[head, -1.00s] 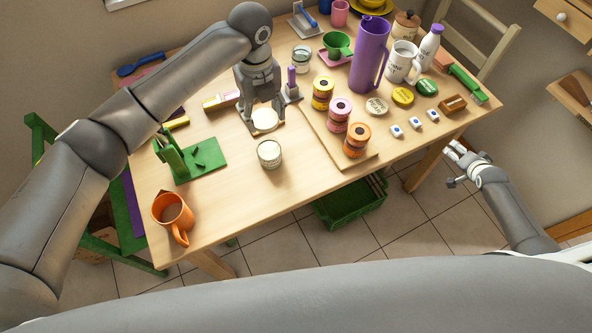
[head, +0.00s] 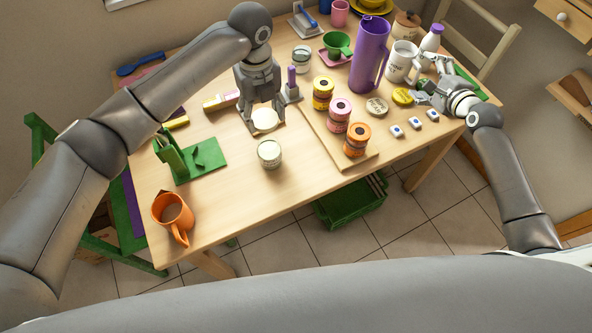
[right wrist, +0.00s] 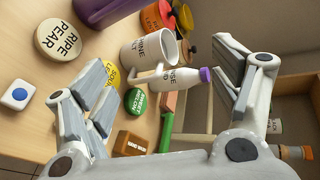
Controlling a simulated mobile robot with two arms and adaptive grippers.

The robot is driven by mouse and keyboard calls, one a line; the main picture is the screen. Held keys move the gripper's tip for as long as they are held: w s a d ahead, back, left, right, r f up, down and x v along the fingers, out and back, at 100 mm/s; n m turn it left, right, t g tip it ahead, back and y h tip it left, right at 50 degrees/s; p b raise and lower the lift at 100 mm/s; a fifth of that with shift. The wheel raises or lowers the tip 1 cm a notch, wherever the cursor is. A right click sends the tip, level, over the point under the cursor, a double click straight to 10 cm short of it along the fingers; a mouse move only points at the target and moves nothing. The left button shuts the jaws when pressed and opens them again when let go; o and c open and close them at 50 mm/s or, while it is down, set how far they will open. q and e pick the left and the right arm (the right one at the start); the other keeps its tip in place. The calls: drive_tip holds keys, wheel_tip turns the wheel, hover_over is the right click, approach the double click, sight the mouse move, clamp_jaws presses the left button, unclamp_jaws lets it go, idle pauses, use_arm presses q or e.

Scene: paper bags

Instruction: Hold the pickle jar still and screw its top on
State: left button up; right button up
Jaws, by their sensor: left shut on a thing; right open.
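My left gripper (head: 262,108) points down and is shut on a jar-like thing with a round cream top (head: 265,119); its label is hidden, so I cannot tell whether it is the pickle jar. A glass jar with a pale label (head: 269,153) stands apart in front of it; its label is too small to read. My right gripper (head: 427,82) is open and empty above the loose lids at the table's right. The yellow lid (head: 402,96) lies flat; in the right wrist view (right wrist: 115,76) a finger hides part of its lettering. A green lid (right wrist: 140,103) lies beside it.
A cream "RIPE PEAR" lid (right wrist: 60,39) lies nearby. A white mug (head: 402,64), a white bottle (right wrist: 180,82) and a tall purple jug (head: 370,55) stand behind the lids. Small blue-and-white blocks (head: 414,122) line the front. Free table lies around the front glass jar.

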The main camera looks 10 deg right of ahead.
drive_tip(key=s+a+m+y, duration=0.3)
drive_tip(key=a+m+y, duration=0.1)
drive_tip(key=a, duration=1.4)
drive_tip(key=m+g+y, duration=0.2)
drive_tip(key=m, duration=0.4)
approach(270, 153)
drive_tip(key=f, duration=0.1)
drive_tip(key=w+f, duration=0.1)
drive_tip(key=d+f, duration=0.1)
drive_tip(key=shift+w+f, duration=0.25)
drive_tip(key=shift+w, duration=0.05)
drive_tip(key=shift+w+a+f, duration=0.1)
drive_tip(key=shift+a, duration=0.1)
drive_tip(key=x, duration=1.1)
drive_tip(key=shift+w+a+f, duration=0.1)
drive_tip(key=shift+a+f, duration=0.05)
drive_tip(key=shift+f, duration=0.1)
drive_tip(key=c, duration=1.4)
use_arm(q)
drive_tip(key=shift+n, duration=0.6)
drive_tip(key=shift+f, duration=3.5)
use_arm(e)
drive_tip(key=shift+c, duration=0.2)
